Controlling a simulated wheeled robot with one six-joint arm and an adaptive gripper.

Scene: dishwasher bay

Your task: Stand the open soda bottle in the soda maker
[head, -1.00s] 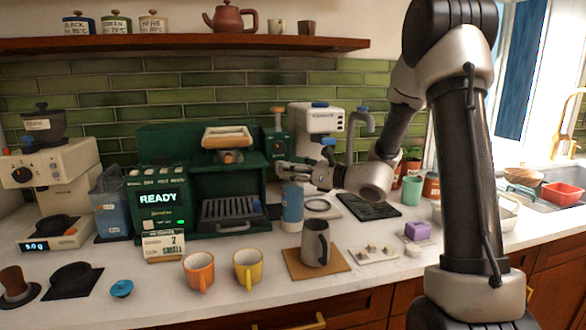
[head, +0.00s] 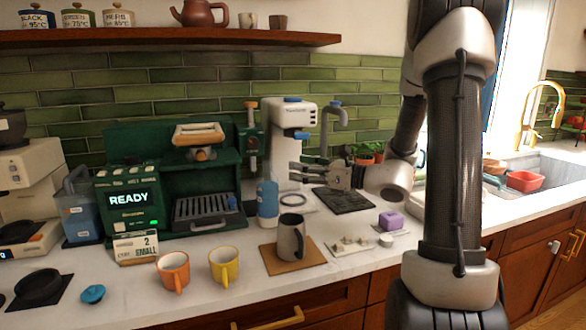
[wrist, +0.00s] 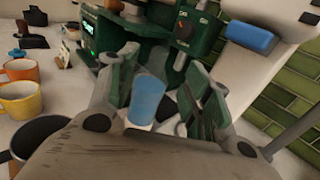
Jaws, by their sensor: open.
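The blue soda bottle (head: 267,200) stands upright on the counter, in front of and left of the white soda maker (head: 293,140) with its blue top button. It is apart from the round base ring at the maker's foot. I cannot make out its mouth. My gripper (head: 297,172) is open and empty, to the right of the bottle in the head view. In the wrist view the bottle (wrist: 149,98) shows between the spread fingers (wrist: 155,90), and I cannot tell whether it is beyond the tips. The soda maker (wrist: 265,30) is at upper right there.
A green coffee machine (head: 135,200) stands left of the bottle. A grey mug (head: 291,240) on a brown mat is in front, with orange (head: 173,270) and yellow (head: 224,264) cups beside it. A dark tray (head: 342,200) lies to the right.

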